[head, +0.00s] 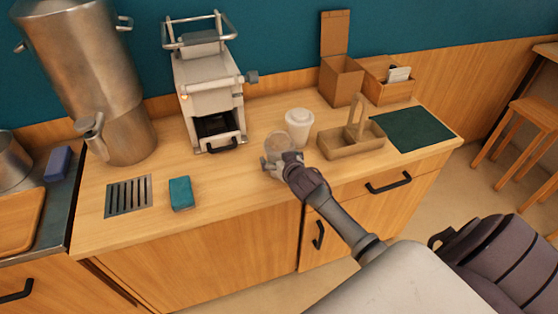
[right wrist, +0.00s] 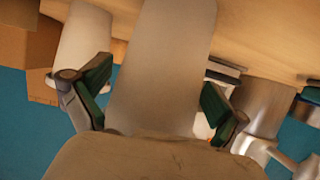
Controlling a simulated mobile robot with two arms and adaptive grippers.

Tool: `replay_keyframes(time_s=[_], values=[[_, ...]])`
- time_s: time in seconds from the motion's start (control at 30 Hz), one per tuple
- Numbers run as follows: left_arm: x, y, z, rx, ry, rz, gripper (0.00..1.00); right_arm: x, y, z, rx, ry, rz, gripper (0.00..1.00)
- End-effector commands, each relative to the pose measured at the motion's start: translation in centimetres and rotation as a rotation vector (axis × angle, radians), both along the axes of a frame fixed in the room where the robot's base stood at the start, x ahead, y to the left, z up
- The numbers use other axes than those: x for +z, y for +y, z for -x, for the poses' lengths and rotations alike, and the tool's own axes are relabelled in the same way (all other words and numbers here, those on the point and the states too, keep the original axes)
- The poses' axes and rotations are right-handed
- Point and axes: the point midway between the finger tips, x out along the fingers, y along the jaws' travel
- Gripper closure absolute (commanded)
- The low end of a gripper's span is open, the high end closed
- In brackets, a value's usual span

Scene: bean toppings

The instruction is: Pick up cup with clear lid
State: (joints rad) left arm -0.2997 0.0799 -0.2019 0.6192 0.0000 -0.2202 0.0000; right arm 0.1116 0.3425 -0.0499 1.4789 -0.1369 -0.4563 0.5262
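The cup with the clear lid (head: 276,142) stands near the counter's front edge in the head view, with its lower part hidden by my right gripper (head: 284,164). In the right wrist view the cup's pale side (right wrist: 162,65) fills the middle, between the two green-padded fingers of my right gripper (right wrist: 158,95). The fingers are apart, one on each side of the cup, with a small gap at the left finger; contact at the right one is unclear. A white cup with a white lid (head: 299,126) stands just behind to the right. My left gripper is not in view.
A wooden carrier (head: 350,146) with an upright handle is right of the cups, beside a dark green mat (head: 411,130). A grey machine (head: 209,95) stands behind left. A teal sponge (head: 181,193) and a drain grate (head: 129,197) are left, with free counter between.

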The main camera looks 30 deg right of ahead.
Motion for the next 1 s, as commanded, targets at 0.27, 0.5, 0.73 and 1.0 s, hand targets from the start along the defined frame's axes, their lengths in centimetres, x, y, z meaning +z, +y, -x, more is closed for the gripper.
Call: replay_keyframes(time_s=[0.27,0.5,0.73,1.0], values=[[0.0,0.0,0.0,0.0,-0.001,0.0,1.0,0.1,0.0,0.0,0.0,-0.002,0.0,0.41],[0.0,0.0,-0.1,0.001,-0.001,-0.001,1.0,0.2,0.0,0.0,0.0,-0.002,0.0,0.41],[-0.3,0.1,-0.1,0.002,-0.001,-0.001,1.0,1.9,0.0,-0.1,0.0,-0.006,0.0,0.41],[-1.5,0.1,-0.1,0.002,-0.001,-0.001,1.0,5.9,-3.2,0.8,-0.002,-0.004,0.009,0.41]])
